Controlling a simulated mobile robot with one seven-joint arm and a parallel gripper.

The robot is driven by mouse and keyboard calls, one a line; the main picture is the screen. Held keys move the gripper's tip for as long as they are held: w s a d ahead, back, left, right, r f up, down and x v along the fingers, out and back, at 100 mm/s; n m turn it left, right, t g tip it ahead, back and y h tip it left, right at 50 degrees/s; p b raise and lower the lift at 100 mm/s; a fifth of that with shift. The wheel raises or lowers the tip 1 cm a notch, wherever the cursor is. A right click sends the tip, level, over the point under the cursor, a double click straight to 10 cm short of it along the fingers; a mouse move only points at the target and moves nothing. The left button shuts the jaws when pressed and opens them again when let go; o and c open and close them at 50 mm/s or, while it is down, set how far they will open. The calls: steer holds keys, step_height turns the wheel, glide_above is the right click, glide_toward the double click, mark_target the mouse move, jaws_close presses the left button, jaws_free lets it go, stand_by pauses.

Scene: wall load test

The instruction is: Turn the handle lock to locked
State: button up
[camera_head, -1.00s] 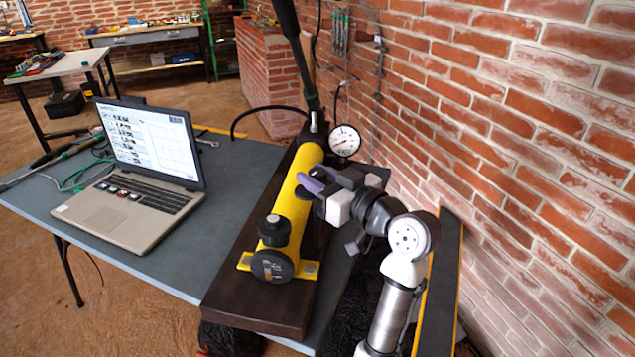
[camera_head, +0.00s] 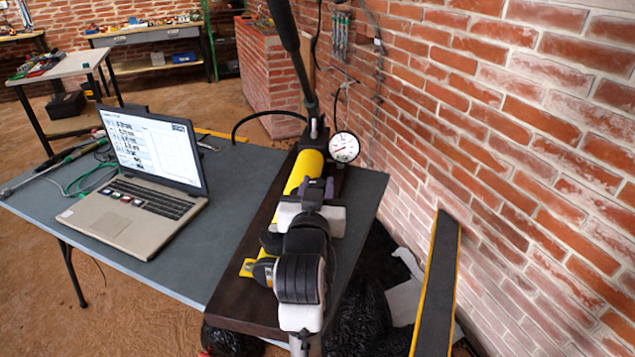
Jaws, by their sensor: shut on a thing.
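The pump has a yellow cylinder (camera_head: 306,168) on a dark wooden board (camera_head: 240,285), with a long black handle (camera_head: 289,45) rising at its far end. My gripper (camera_head: 320,188) is over the cylinder's right side, short of the gauge, its purple-grey fingers pointing away from the camera. It is shut on a small part there, which looks to be the handle lock; my wrist and fingers hide most of it, so its setting cannot be read. My arm also hides part of the black cap at the cylinder's near end.
A round pressure gauge (camera_head: 344,147) stands just beyond my gripper. An open laptop (camera_head: 140,185) is on the grey table (camera_head: 232,165) to the left. A brick wall (camera_head: 520,130) and a yellow-edged dark plank (camera_head: 437,285) are on the right. Black bags lie beneath.

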steer(key=shift+a+m+g+h, duration=0.1)
steer(key=shift+m+g+h, duration=0.3)
steer(key=shift+m+h, duration=1)
steer(key=shift+h, duration=0.6)
steer(key=o, duration=0.9)
steer(key=shift+o, duration=0.2)
steer(key=shift+s, duration=0.15)
